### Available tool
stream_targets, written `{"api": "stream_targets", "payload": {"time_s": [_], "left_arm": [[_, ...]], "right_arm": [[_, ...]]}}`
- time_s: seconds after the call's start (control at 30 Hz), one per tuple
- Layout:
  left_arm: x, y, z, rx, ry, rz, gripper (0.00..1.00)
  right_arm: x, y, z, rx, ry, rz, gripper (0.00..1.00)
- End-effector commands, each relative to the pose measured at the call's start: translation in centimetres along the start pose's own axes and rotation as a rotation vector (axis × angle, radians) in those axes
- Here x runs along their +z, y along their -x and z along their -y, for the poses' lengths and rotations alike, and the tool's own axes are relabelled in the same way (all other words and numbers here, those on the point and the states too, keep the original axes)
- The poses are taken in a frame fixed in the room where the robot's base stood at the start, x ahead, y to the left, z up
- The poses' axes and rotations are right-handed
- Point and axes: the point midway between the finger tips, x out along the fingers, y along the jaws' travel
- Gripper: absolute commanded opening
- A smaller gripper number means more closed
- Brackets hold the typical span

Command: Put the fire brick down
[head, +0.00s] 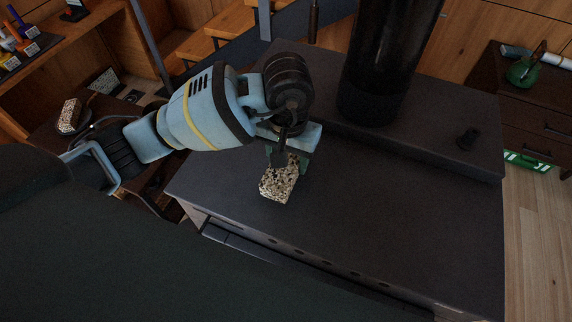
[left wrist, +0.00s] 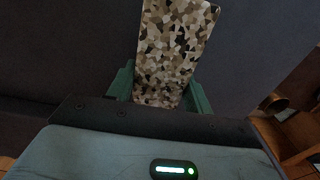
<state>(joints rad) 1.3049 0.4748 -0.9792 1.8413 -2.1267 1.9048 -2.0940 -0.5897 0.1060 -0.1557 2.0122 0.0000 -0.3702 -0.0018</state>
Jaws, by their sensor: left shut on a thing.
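The fire brick (head: 277,185) is a speckled tan, black and white block in the head view, over the left part of the dark stove top (head: 400,210). My left gripper (head: 289,162) is shut on its upper end, with the arm coming in from the left. In the left wrist view the brick (left wrist: 172,55) stands out between the green fingers (left wrist: 160,90). I cannot tell whether its lower end touches the stove top or hangs just above it. My right gripper is not in view.
A black stovepipe (head: 385,60) rises from the raised back part of the stove. Another speckled block (head: 70,115) is on a dark table at left. The stove top right of the brick is clear.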

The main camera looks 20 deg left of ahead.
Motion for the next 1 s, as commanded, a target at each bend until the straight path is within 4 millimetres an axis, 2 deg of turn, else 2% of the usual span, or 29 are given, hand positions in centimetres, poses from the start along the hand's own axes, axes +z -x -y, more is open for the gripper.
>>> {"api": "stream_targets", "payload": {"time_s": [0.1,0.23,0.7,0.73,0.87,1.0], "left_arm": [[0.2,-1.8,0.2,-0.002,0.003,0.005,0.10],[0.1,-2.9,0.2,-0.002,0.001,0.003,0.10],[0.1,-3.6,0.2,-0.002,0.001,0.002,0.10],[0.2,-3.6,0.3,-0.003,0.001,0.003,0.55],[0.2,-3.6,0.3,-0.004,0.001,0.003,0.72],[0.2,-3.6,0.3,-0.004,0.001,0.003,0.73]], "right_arm": [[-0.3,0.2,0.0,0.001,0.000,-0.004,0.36],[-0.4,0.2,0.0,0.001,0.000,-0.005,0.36],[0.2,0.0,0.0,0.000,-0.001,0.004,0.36],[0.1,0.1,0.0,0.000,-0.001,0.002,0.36],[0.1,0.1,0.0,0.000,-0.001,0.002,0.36],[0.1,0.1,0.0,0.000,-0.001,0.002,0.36]]}}
